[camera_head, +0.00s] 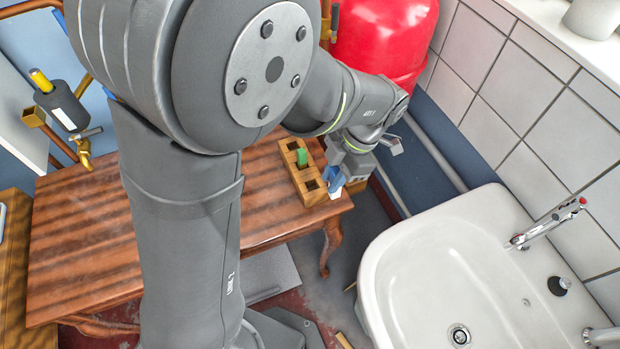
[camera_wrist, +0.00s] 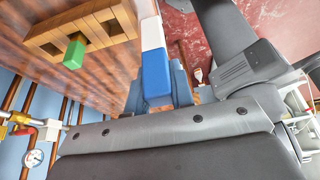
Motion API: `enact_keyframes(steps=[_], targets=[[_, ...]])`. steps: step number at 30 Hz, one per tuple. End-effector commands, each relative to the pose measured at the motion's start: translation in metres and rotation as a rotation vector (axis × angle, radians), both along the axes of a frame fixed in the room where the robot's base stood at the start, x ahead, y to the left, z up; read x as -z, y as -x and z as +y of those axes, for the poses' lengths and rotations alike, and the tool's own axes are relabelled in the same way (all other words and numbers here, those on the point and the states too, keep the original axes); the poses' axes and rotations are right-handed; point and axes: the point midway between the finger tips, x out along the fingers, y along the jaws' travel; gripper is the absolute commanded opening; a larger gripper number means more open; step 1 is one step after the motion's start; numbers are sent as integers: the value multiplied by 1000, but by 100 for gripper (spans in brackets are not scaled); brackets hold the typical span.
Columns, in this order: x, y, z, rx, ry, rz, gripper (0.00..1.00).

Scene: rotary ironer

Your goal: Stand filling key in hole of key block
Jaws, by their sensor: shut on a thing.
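The wooden key block (camera_head: 310,195) stands on the table near its right end. A green key (camera_head: 302,157) stands in its middle hole; the holes on either side look empty. The block (camera_wrist: 115,30) and the green key (camera_wrist: 75,54) also show in the wrist view. My gripper (camera_head: 345,176) is shut on a blue key with a white end (camera_wrist: 156,76), which I take as the filling key. The key (camera_head: 334,179) is just right of the block, apart from its holes, with its white end down. Its exact height is hard to tell.
The brown table (camera_head: 90,230) is mostly clear left of the block. A white washbasin (camera_head: 400,250) stands to the right, with a gap before the table. A red tank (camera_head: 385,45) is behind my wrist. Pipes with a brass tap (camera_head: 83,150) are at the left wall.

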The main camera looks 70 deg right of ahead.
Motion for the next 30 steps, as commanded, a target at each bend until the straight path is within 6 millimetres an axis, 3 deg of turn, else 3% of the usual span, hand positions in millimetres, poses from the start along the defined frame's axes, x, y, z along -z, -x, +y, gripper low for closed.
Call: enact_keyframes(steps=[6,12,17,24,30], targets=[[31,-45,-24,-4,-1,0,0],[45,-67,-36,0,1,1,0],[54,-70,-38,3,-2,0,0],[86,-70,-37,3,-2,1,0],[87,-70,-37,3,1,1,0]])
